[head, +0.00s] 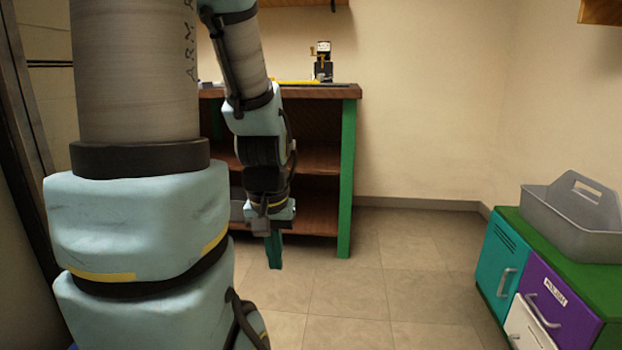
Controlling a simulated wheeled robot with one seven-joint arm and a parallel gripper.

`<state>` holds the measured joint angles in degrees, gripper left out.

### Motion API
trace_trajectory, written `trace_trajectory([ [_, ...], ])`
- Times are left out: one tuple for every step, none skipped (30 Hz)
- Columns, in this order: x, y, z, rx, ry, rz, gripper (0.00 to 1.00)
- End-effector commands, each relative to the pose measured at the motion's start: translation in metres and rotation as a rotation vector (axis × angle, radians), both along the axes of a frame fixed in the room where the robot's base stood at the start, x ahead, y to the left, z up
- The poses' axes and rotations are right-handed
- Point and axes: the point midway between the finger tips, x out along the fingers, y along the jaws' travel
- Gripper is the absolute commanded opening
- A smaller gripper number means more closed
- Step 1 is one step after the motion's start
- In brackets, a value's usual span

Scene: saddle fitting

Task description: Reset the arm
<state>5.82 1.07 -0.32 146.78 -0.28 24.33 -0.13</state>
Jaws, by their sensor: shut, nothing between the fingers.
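My arm fills the left of the head view, its near links large and pale blue with dark joint bands. The arm reaches forward and its end hangs down in front of the wooden workbench (349,180). My gripper (275,265) points down at the floor, with its green fingers together and nothing between them. It is above the tiled floor and touches nothing that I can see. My arm hides the left part of the bench.
A small black device (323,65) stands on the bench top. At right, a low cabinet (508,262) with teal and purple fronts carries a grey tote (575,235). The tiled floor (400,275) between bench and cabinet is clear. A wall shelf edge (600,12) shows at upper right.

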Motion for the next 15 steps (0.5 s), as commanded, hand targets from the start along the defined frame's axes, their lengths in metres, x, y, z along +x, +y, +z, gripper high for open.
trace_trajectory([
  [0.0,0.0,0.026,0.0,-0.001,0.0,0.0],
  [0.0,0.0,0.033,0.0,-0.001,0.0,0.0],
  [0.001,0.0,0.045,0.0,-0.001,0.0,0.0],
  [0.001,0.0,0.054,0.0,-0.001,0.0,0.0],
  [0.001,0.0,0.063,0.0,-0.001,0.0,0.0],
  [0.001,0.0,0.076,0.0,-0.002,0.0,0.0],
  [0.001,-0.001,0.086,0.0,-0.002,0.0,0.0],
  [0.001,-0.001,0.096,0.0,-0.002,0.001,0.0],
  [0.001,-0.001,0.109,0.0,-0.002,0.001,0.0],
  [0.001,-0.001,0.118,0.0,-0.002,0.001,0.0],
  [0.001,-0.001,0.127,0.0,-0.002,0.001,0.0],
  [0.001,-0.001,0.14,0.0,-0.002,0.001,0.0],
  [0.001,-0.001,0.149,0.0,-0.002,0.001,0.0],
  [0.001,-0.001,0.159,0.0,-0.002,0.001,0.0],
  [0.001,-0.001,0.171,0.0,-0.002,0.001,0.0],
])
